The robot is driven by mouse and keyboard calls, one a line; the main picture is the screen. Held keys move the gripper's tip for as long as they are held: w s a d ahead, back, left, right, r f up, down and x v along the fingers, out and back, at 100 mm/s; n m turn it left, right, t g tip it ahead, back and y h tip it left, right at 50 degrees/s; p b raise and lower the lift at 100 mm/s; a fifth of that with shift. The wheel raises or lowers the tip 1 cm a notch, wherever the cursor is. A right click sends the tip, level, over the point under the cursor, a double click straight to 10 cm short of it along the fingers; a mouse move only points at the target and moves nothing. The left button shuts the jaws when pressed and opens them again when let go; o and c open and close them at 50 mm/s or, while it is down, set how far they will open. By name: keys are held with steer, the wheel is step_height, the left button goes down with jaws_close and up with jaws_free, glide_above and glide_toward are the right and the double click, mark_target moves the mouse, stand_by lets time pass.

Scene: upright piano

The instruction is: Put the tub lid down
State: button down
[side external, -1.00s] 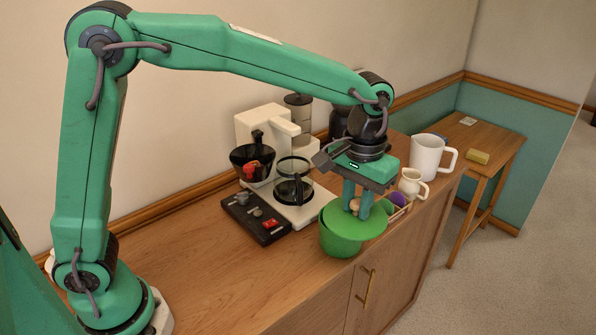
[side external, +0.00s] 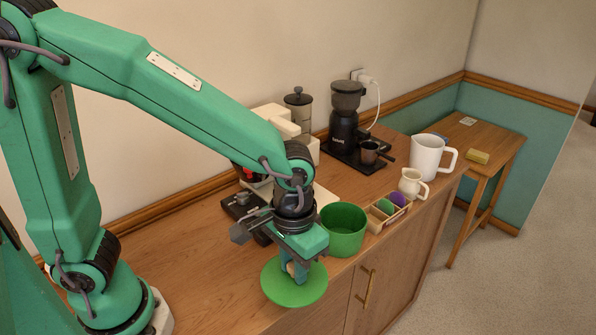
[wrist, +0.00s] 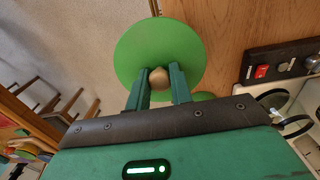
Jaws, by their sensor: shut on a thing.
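The tub lid (side external: 293,288) is a flat green disc with a light wooden knob. My gripper (side external: 296,270) is shut on the knob, above the front part of the cabinet top. In the wrist view the lid (wrist: 150,45) shows with its knob (wrist: 159,78) between my two fingers (wrist: 160,82). I cannot tell whether the lid touches the wood or hangs just above it. The green tub (side external: 344,238) stands uncovered to the right of the lid, and its inside shows.
The cabinet top (side external: 200,275) is clear left of the lid; its front edge is close to the lid. A black control box (wrist: 282,65) lies behind. A compartment tray (side external: 385,215), a cream jug (side external: 412,184), a white pitcher (side external: 428,155) and a coffee grinder (side external: 346,120) stand farther right.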

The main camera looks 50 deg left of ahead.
steer(key=shift+s+a+f, duration=0.15)
steer(key=shift+s+f, duration=0.05)
steer(key=shift+s, duration=0.2)
steer(key=w+a+f, duration=0.4)
steer(key=w+a, duration=0.1)
steer(key=w+a+f, duration=0.3)
steer(key=shift+w, duration=0.2)
steer(key=shift+f, duration=0.15)
steer(key=shift+f, duration=1.85)
steer(key=shift+f, duration=0.1)
steer(key=c, duration=1.2)
jaws_free()
steer(key=shift+c, duration=0.2)
